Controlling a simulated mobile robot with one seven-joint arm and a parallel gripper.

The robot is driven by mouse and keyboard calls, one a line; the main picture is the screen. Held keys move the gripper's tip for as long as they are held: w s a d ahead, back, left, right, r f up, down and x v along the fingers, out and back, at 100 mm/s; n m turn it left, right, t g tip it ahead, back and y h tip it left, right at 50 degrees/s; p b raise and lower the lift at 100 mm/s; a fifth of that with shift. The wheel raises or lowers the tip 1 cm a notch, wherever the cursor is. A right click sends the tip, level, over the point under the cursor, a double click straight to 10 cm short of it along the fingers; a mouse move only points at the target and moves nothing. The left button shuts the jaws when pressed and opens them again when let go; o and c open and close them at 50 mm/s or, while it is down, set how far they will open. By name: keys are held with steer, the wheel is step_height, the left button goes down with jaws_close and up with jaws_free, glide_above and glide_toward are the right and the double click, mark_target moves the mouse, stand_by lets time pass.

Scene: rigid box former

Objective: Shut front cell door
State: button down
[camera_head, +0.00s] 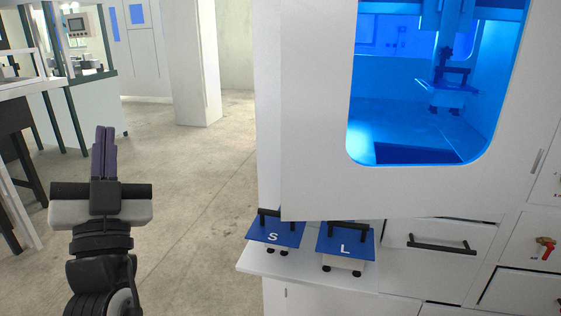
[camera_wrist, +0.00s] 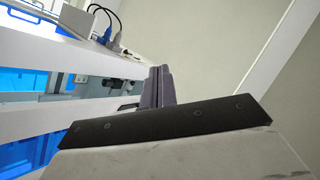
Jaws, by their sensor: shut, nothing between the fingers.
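The front cell door appears to be the white panel (camera_head: 318,120) with a large rounded window, on the right of the head view. Blue-lit machine parts show through the window. Its lower edge hangs over the shelf fronts, and whether it stands ajar is hard to tell. My gripper (camera_head: 104,132) is shut and empty, pointing up over the floor at the left, well apart from the panel. In the wrist view, my gripper (camera_wrist: 158,78) is in front of a white frame (camera_wrist: 65,45) with blue-lit openings. No door handle can be made out.
Blue plates marked S (camera_head: 272,239) and L (camera_head: 340,250) sit on a white shelf (camera_head: 300,274) below the panel. A drawer with a black handle (camera_head: 441,244) is to their right. A white pillar (camera_head: 193,70) stands behind. Open concrete floor (camera_head: 190,200) lies between my gripper and the cell.

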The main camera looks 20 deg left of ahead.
steer(key=w+d+f+m+h, duration=0.3)
steer(key=w+d+m+h, duration=0.3)
steer(key=m+h, duration=0.55)
steer(key=m+g+h+p, duration=0.4)
steer(key=m+g+h, duration=0.5)
steer(key=m, duration=0.4)
glide_toward(295, 161)
steer(key=d+f+t+h, duration=0.1)
steer(key=d, duration=0.3)
steer(key=w, duration=0.2)
steer(key=w+a+p, duration=0.1)
steer(key=w, duration=0.1)
steer(key=shift+w+a+f+p, duration=0.1)
steer(key=shift+p, duration=0.2)
steer(key=shift+w+a+f, duration=0.1)
steer(key=shift+w, duration=0.35)
